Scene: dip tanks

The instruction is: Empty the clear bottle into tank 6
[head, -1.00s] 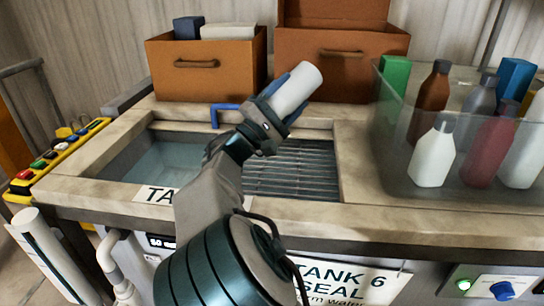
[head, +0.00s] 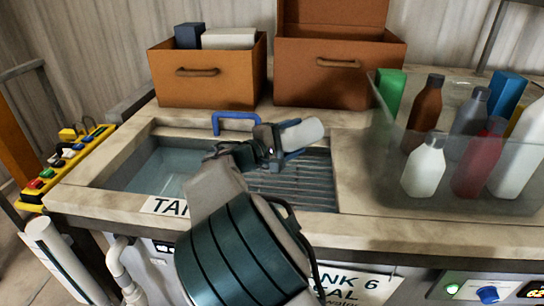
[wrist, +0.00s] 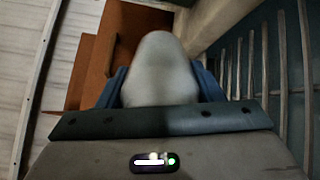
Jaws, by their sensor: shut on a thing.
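My gripper (head: 280,148) is shut on a pale, whitish bottle (head: 304,132), the only bottle held. In the head view the bottle lies close to level, its free rounded end pointing right. In the wrist view the bottle (wrist: 160,65) sits between the blue fingers. I cannot see its mouth or contents. Tank 6 (head: 125,165) is the sunken basin in the bench, with water at the left and a slatted rack (head: 300,185) at the right. The bottle is above the rack side. My arm hides part of the basin and its signs.
A clear bin (head: 400,190) with several bottles and boxes stands at the right. Two brown boxes (head: 205,85) (head: 335,75) stand behind the basin. A blue handle (head: 235,117) rises at the basin's back edge. A yellow button panel (head: 65,160) is at the left.

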